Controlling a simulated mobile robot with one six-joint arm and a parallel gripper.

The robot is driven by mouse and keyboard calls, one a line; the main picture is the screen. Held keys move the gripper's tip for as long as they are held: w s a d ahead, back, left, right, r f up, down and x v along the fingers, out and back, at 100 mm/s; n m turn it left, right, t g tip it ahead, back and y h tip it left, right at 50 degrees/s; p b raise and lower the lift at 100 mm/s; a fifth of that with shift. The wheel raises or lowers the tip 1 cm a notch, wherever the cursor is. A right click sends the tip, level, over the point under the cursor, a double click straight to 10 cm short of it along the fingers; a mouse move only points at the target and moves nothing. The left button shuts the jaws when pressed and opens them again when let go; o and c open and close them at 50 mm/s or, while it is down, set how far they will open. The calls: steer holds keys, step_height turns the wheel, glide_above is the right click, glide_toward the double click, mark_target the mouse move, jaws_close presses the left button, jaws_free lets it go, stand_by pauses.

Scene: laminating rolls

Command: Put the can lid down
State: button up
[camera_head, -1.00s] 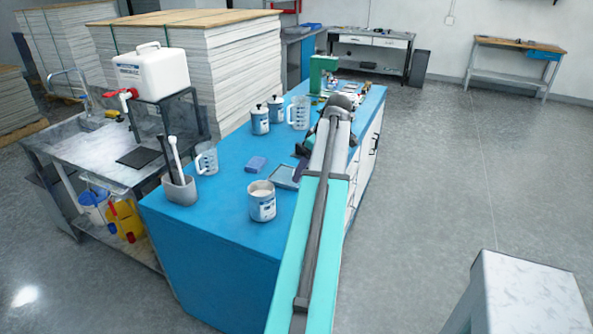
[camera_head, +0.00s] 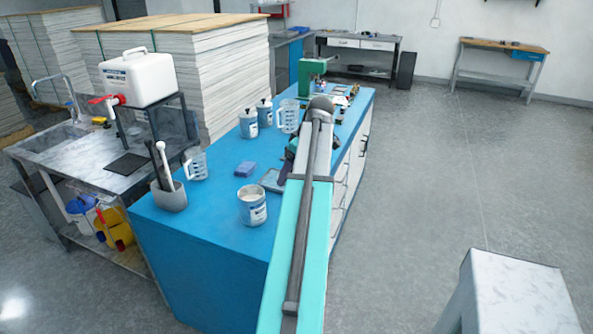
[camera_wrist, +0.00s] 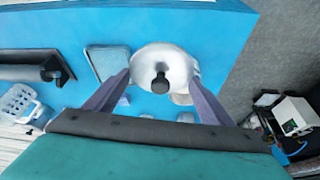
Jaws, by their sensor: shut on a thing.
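The can lid (camera_wrist: 170,62) is a pale round disc with a dark knob in the wrist view. My gripper (camera_wrist: 160,82) has its two purple-grey fingers on either side of the lid and is shut on it, above the blue bench top (camera_wrist: 205,22). An open white can (camera_head: 252,206) with pale contents stands near the bench's front in the head view. The lid is not clearly visible in the head view, where my arm hides part of the bench.
A shallow grey tray (camera_head: 272,181) and blue sponge (camera_head: 246,168) lie behind the open can. Two lidded cans (camera_head: 249,124) (camera_head: 265,113) and a clear jug (camera_head: 288,116) stand farther back. Another jug (camera_head: 195,165) and a tool holder (camera_head: 168,196) stand left.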

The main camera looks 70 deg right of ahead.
steer(key=w+a, duration=2.7)
steer(key=w, duration=0.4)
steer(key=w+a, duration=0.3)
steer(key=a, duration=0.9)
steer(key=w+a+r+n, duration=0.1)
steer(key=w+a, duration=0.2)
steer(key=a, duration=1)
steer(key=w+a, duration=0.3)
steer(key=a, duration=0.9)
steer(key=shift+w+a+r+n+y, duration=0.2)
steer(key=shift+w+r+n+y, duration=0.05)
steer(key=shift+w+n+y, duration=0.05)
steer(key=shift+d, duration=0.1)
